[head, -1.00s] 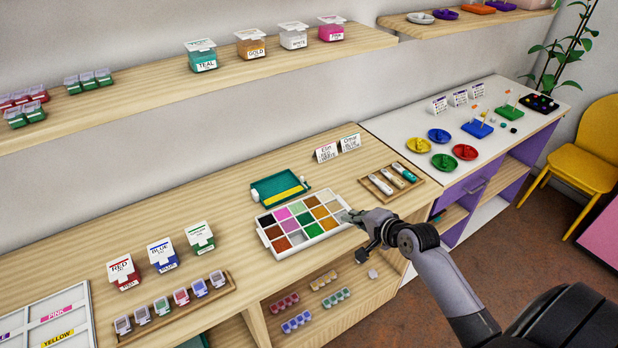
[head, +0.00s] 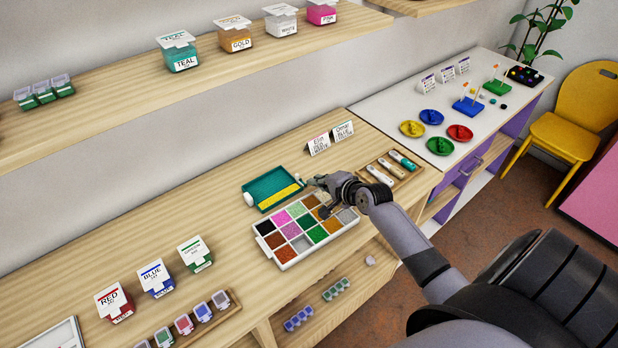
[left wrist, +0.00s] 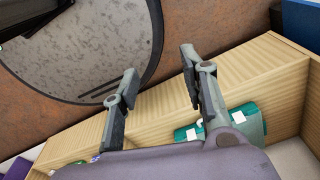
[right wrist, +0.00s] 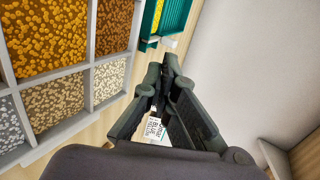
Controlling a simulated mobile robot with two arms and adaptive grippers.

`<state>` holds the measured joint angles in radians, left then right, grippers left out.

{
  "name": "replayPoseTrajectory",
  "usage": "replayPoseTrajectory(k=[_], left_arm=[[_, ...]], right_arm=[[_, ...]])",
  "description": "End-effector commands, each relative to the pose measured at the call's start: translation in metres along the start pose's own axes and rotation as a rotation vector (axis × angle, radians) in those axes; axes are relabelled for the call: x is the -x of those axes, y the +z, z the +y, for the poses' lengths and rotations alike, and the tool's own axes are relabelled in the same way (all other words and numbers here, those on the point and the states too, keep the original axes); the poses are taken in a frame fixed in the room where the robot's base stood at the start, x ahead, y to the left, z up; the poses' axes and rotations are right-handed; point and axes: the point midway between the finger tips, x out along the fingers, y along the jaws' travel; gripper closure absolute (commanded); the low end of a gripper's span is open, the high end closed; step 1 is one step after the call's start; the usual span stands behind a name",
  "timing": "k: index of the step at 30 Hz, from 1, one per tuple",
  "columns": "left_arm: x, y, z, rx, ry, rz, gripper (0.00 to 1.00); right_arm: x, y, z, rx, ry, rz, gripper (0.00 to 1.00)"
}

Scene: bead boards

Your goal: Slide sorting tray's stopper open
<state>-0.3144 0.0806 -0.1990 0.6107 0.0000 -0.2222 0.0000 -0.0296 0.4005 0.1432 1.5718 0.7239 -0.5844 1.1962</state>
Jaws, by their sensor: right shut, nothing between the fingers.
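The sorting tray, a teal tray (head: 272,183) with a yellow strip inside, lies on the wooden counter behind the compartment box. A white round piece (head: 248,199) sits at its left end. A small white part, possibly the stopper, shows at the tray's end in the right wrist view (right wrist: 168,42). My right gripper (head: 319,183) is shut and empty, just right of the teal tray, over the box's far right corner. Its fingers meet at the tips in the right wrist view (right wrist: 166,64). My left gripper (left wrist: 158,72) is open and empty, away from the counter top.
The white compartment box (head: 290,263) of coloured beads lies in front of the teal tray. Name cards (head: 318,144) stand behind and a wooden pen tray (head: 408,182) lies to the right. Lidded jars (head: 155,279) stand at left. Bare counter lies left of the teal tray.

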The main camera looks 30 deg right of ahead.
Motion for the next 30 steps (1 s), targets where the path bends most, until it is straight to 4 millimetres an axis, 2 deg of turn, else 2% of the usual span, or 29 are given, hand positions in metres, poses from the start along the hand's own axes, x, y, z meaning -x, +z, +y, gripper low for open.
replayPoseTrajectory(k=[6,13,23,30], left_arm=[[0.001,-0.005,0.0,-0.001,0.0,0.007,0.6],[0.001,-0.03,-0.003,-0.001,-0.004,0.046,0.6],[0.001,-0.019,-0.001,-0.001,-0.001,0.028,0.6],[-0.007,-0.015,-0.001,-0.001,-0.001,0.023,0.6]], right_arm=[[-0.031,0.0,0.0,-0.001,0.0,0.0,1.0],[-0.043,0.0,0.0,0.001,0.0,0.0,1.0],[-0.044,0.0,0.0,0.001,-0.001,0.0,1.0],[-0.065,0.0,-0.012,0.0,-0.003,0.0,1.0]])
